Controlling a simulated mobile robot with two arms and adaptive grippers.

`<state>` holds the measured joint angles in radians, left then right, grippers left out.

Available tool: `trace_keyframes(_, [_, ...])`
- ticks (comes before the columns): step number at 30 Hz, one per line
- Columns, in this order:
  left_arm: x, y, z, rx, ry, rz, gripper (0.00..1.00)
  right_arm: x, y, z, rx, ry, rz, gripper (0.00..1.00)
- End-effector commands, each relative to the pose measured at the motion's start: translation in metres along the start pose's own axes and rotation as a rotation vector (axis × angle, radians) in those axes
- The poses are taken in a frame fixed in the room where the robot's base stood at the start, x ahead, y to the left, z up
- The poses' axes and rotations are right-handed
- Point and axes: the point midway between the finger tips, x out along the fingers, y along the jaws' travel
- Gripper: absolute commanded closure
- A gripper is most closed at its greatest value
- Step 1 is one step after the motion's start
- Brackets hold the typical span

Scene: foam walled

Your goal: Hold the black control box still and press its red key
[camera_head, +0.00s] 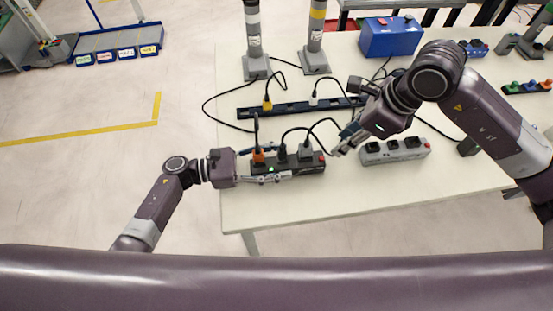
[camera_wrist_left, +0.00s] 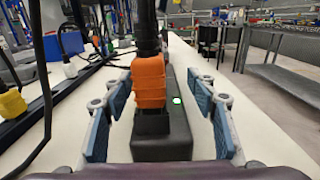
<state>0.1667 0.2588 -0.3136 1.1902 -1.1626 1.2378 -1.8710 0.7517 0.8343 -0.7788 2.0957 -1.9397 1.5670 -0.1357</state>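The black control box (camera_head: 290,170) is a long dark strip lying near the table's front left edge. An orange plug (camera_head: 258,156), a black plug and a grey plug stand in it, and a green light glows on top. Its red key (camera_head: 322,157) shows at the right end. My left gripper (camera_head: 264,162) is around the left end, a finger on each long side. In the left wrist view its blue-padded fingers (camera_wrist_left: 160,115) stand apart, with the black box (camera_wrist_left: 165,150) between them and gaps visible. My right gripper (camera_head: 338,150) is just right of the red key; its finger opening is unclear.
A grey socket strip (camera_head: 394,151) lies to the right of my right gripper. A long dark rail (camera_head: 300,107) with a yellow plug lies behind, with loose black cables around. A blue box (camera_head: 391,37) and two grey posts stand at the back. The table's front strip is clear.

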Motion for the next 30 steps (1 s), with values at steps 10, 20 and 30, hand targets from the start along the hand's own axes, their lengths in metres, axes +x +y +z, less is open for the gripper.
trace_keyframes(10, [-0.0003, 0.0000, -0.0001, 0.000, 0.000, 0.000, 0.89, 0.0000, 0.0000, 0.0000, 0.000, 0.000, 0.000, 0.71])
trace_keyframes(20, [-0.0005, 0.0000, -0.0002, -0.001, 0.000, 0.001, 0.95, 0.0000, 0.0000, 0.0000, 0.000, 0.000, 0.000, 1.00])
trace_keyframes(30, [-0.0005, 0.0000, -0.0003, -0.001, 0.000, 0.001, 0.95, 0.0000, 0.0000, 0.0000, 0.000, 0.000, 0.000, 1.00])
